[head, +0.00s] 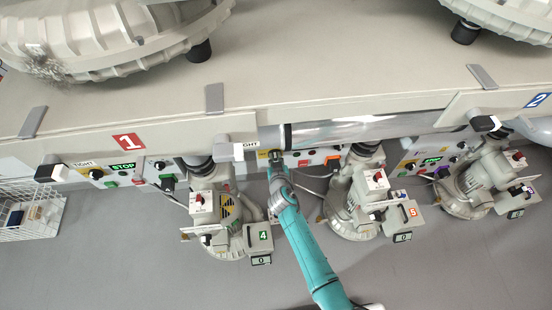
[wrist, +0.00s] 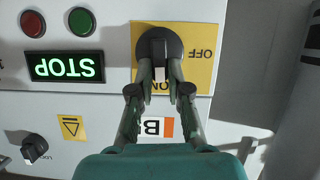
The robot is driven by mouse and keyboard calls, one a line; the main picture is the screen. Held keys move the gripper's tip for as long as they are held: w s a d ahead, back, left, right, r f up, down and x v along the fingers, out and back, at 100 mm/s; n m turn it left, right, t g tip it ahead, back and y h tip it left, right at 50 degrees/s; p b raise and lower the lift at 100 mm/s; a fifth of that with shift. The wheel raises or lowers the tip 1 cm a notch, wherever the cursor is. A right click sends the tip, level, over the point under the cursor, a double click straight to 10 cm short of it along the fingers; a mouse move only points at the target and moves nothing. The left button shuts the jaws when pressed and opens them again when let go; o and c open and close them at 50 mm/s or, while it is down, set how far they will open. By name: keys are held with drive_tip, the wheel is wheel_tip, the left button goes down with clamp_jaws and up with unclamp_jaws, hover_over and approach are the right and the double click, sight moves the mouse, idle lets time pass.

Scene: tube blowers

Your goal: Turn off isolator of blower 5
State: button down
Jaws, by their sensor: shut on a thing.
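The isolator is a black rotary knob (wrist: 158,47) on a yellow plate (wrist: 203,73) marked OFF and ON, seen upside down in the wrist view. Its white mark points down in the picture toward the ON text, which is partly covered. My gripper (wrist: 160,74) is shut on the knob, one finger on each side. In the head view my gripper (head: 276,160) reaches the panel between the blowers labelled 4 and 5. Blower 5 (head: 352,205) stands just right of my arm. The knob is mostly hidden there.
In the wrist view, a lit green STOP display (wrist: 64,66), a red button (wrist: 32,23), a green button (wrist: 81,21) and a small black selector (wrist: 34,148) are left of the plate. Blower 4 (head: 215,205) is left of my arm. Grey floor (head: 150,265) is open in front.

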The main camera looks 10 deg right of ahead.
drive_tip(key=shift+w+a+f+n+t+h, duration=0.1)
drive_tip(key=shift+a+f+n+t+h, duration=0.35)
drive_tip(key=shift+n+h, duration=1.2)
drive_tip(key=shift+w+a+f+n+t+h, duration=0.1)
drive_tip(key=shift+a+f+n+t+h, duration=0.35)
drive_tip(key=shift+n, duration=2.25)
drive_tip(key=shift+a+f+n+t+h, duration=0.2)
drive_tip(key=shift+n+t+h, duration=0.4)
drive_tip(key=shift+n+h, duration=1.1)
drive_tip(key=shift+n+y, duration=0.4)
drive_tip(key=shift+n, duration=0.15)
drive_tip(key=c, duration=1.1)
unclamp_jaws()
drive_tip(key=shift+s+f, duration=0.1)
